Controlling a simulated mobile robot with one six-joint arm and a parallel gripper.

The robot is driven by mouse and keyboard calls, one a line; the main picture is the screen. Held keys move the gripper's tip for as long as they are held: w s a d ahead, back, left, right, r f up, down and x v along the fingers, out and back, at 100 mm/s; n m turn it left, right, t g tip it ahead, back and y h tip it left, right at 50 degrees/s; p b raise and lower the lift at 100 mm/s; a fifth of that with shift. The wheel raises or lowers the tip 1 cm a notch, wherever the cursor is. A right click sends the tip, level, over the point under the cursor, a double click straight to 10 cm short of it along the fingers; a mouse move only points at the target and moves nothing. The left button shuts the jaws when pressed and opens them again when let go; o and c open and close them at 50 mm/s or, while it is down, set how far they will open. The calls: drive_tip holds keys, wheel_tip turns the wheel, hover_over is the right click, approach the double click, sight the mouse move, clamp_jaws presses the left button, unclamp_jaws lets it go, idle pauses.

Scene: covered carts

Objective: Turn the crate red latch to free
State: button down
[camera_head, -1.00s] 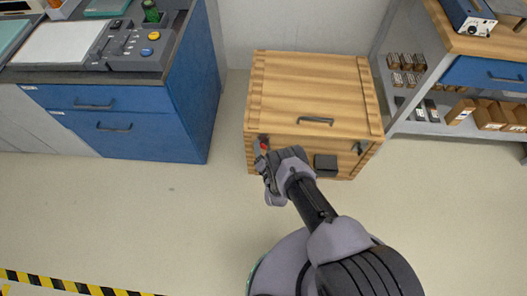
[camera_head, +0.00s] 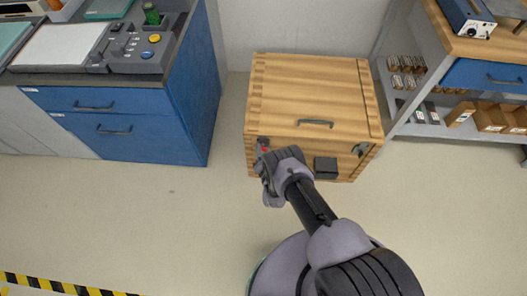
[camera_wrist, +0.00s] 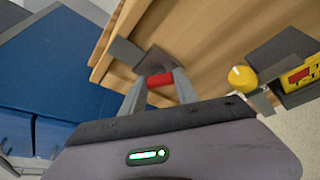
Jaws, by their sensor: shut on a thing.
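The wooden crate (camera_head: 315,90) stands on the floor against the wall, its lid down. The red latch (camera_head: 264,150) is at the left end of its front face. In the wrist view the latch shows as a red grip (camera_wrist: 160,80) on a dark grey plate. My gripper (camera_head: 265,157) is at the latch; in the wrist view its two fingers (camera_wrist: 159,88) are closed on either side of the red grip. The gripper body hides part of the latch in the head view.
A second, dark latch (camera_head: 360,149) is on the crate's right front, with a black box (camera_head: 326,167) between. A blue cabinet (camera_head: 130,125) stands left, and a shelf unit (camera_head: 425,130) stands right. Floor in front is clear.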

drive_tip(key=n+h, duration=0.3)
drive_tip(key=n, duration=0.1)
drive_tip(key=shift+a, duration=0.15)
idle(0.4)
drive_tip(key=shift+n+g, duration=0.3)
drive_tip(key=c, duration=0.9)
unclamp_jaws()
drive_tip(key=p+v, duration=0.8)
drive_tip(key=v, duration=0.9)
drive_tip(key=shift+s, duration=0.25)
